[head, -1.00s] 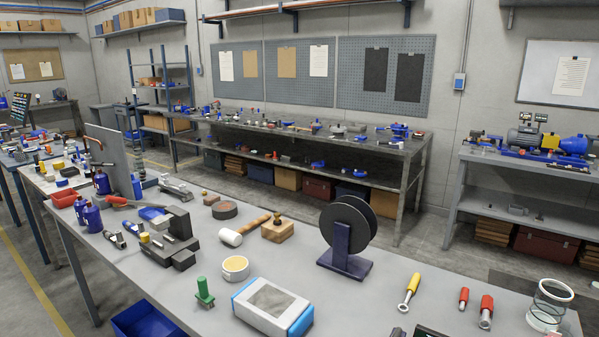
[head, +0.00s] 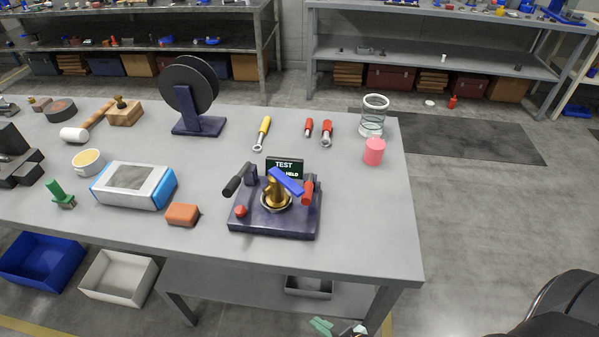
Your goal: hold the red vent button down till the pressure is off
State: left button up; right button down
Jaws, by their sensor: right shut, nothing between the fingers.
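A dark test rig (head: 275,225) sits near the front right of the grey bench. A small red button (head: 240,211) is on its front left corner, and nothing touches it. A brass valve (head: 275,190) with a blue lever (head: 287,181) stands in its middle. A black-handled clamp (head: 236,180) is on the left and a red-handled one (head: 308,190) on the right. A sign behind it (head: 285,168) reads "TEST" and "HELD", partly hidden by the lever. My left gripper is out of view.
An orange block (head: 183,214) and a white-blue box (head: 133,186) lie left of the rig. A pink cylinder (head: 374,150) and a glass jar (head: 373,115) stand at the back right. Screwdriver-like tools (head: 262,133) lie behind. Bench front right of the rig is clear.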

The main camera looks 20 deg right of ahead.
aim_at(241, 211)
jog(key=k+l, duration=0.35)
jog(key=l, duration=0.3)
jog(key=k+l+z, duration=0.1)
jog(key=k+l, duration=0.1)
jog(key=l, duration=0.1)
